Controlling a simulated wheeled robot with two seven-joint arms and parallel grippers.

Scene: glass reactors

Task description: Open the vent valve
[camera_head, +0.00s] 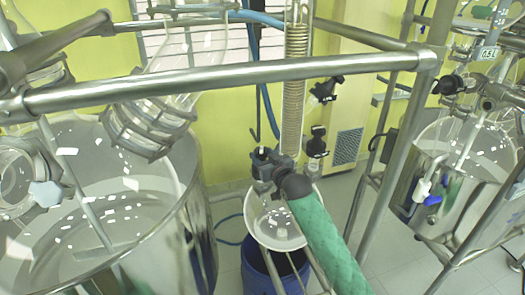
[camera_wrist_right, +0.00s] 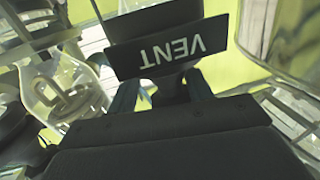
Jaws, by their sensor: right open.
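A black plate with the white word VENT (camera_wrist_right: 168,54) stands upside down in the right wrist view, close in front of the camera. A dark stem or knob (camera_wrist_right: 172,88) shows just below it; I take this to be part of the vent valve. My right gripper (camera_wrist_right: 163,97) is open, with one finger on each side of this dark part. I cannot tell whether the fingers touch it. The gripper's dark body hides the lower part of that view. In the head view I cannot pick out the VENT plate, and my left gripper does not show.
A steel rail (camera_head: 230,84) crosses the front of the head view. A large glass-and-steel reactor (camera_head: 185,215) stands left, another vessel (camera_head: 455,190) right. Glassware (camera_wrist_right: 65,90) shows left in the wrist view.

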